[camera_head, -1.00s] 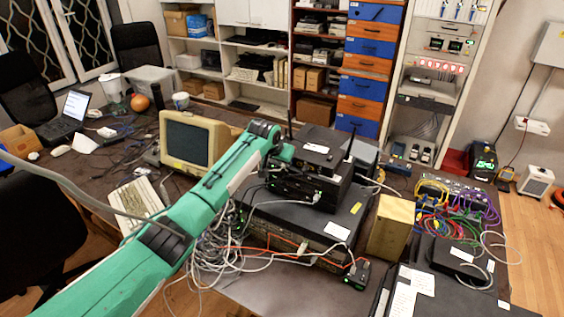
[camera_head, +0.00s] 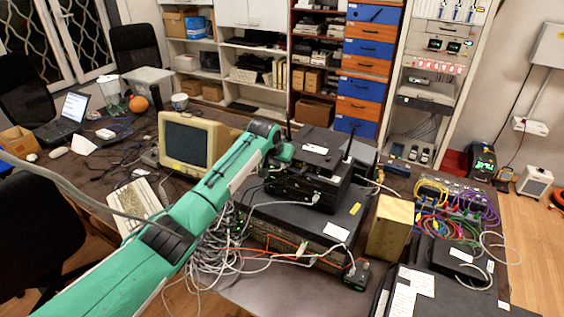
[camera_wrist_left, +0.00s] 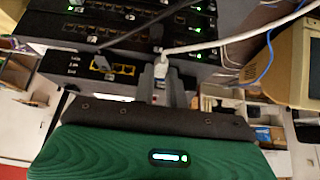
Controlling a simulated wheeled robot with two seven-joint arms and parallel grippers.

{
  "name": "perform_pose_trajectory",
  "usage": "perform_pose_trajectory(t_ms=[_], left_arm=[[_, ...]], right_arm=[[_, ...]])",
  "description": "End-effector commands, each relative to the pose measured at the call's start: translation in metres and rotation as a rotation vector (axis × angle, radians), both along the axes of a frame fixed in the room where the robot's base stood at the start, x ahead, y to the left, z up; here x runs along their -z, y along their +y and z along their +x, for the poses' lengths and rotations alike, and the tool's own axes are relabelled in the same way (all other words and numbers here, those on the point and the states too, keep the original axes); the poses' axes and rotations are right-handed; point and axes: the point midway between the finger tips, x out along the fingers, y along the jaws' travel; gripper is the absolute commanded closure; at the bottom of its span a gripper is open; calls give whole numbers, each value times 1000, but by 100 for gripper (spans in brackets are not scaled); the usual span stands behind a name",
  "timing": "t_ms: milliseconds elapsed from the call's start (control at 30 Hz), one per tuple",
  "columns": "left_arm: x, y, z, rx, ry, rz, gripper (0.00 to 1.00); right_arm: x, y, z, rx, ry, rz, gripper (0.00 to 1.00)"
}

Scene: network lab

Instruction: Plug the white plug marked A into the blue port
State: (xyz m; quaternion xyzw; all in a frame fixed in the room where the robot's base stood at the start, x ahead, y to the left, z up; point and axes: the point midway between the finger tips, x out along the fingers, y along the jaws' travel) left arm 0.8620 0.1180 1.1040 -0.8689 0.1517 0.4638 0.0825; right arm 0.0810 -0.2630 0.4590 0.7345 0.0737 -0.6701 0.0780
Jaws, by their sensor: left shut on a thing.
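My left arm comes in from the left in the head view, and its gripper (camera_head: 284,152) is beside the stack of black network boxes (camera_head: 303,182). In the left wrist view my left gripper (camera_wrist_left: 162,84) is shut on a white plug (camera_wrist_left: 162,72) with a white cable running up and right. No letter on it is legible. The plug is at the front of a black box (camera_wrist_left: 75,76) with yellow ports (camera_wrist_left: 121,69). A small darker port beside these may be the blue one; its colour is unclear. I cannot tell whether the plug touches the box.
Coloured cables (camera_head: 450,205) lie farther right.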

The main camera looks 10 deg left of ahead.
Motion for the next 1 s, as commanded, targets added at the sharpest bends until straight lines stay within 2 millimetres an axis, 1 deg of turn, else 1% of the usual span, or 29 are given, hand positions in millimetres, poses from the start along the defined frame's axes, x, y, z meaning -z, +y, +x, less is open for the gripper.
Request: perform_pose_trajectory(t_ms=[67,100,167,200,500,667,833,1000], left_arm=[[0,0,1,0,-1,0,100],[0,0,1,0,-1,0,81],[0,0,1,0,-1,0,69],[0,0,1,0,-1,0,61],[-1,0,1,0,-1,0,61],[-7,1,-3,1,-3,0,61],[-23,6,-14,1,-4,0,61],[-48,11,-30,1,-5,0,61]], right_arm=[[1,0,0,0,0,0,68],[1,0,0,0,0,0,68],[0,0,0,0,0,0,68],[1,0,0,0,0,0,68],[1,0,0,0,0,0,68],[4,0,0,0,0,0,68],[10,0,0,0,0,0,68],[20,0,0,0,0,0,68]])
